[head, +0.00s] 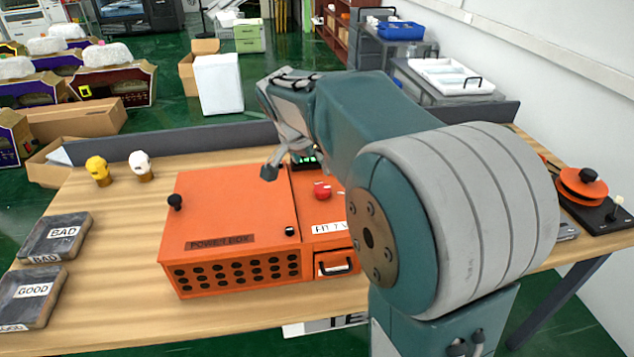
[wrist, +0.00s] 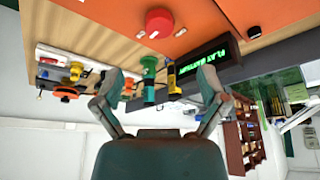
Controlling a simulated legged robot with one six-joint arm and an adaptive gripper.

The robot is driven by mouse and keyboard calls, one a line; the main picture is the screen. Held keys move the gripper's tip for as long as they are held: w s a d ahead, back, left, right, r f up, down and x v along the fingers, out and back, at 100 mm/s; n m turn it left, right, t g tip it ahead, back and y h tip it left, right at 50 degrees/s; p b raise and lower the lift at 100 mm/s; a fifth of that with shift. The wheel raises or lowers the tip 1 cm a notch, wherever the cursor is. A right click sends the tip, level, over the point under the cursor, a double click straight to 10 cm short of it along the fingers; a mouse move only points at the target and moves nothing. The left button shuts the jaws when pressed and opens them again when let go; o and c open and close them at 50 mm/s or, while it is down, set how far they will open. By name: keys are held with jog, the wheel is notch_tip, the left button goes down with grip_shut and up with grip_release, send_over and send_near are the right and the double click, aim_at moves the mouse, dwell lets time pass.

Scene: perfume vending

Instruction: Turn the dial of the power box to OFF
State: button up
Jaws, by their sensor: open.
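The orange power box (head: 235,205) stands on the wooden table in the head view, its "POWER BOX" label facing front. A black knob (head: 175,202) stands up at its left end. A smaller dark knob (head: 290,232) sits near its front right corner. I cannot read an OFF mark or tell which one is the dial. My gripper (head: 272,165) hangs above the back right part of the box; the arm partly hides it.
A red button (head: 322,190) and a green-lit display (wrist: 215,62) are close to my gripper. A low grey panel (head: 180,143) edges the table's back.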

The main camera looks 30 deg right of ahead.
aim_at(321, 188)
jog(key=x, duration=0.9)
jog(key=shift+f, duration=0.35)
jog(key=c, duration=1.1)
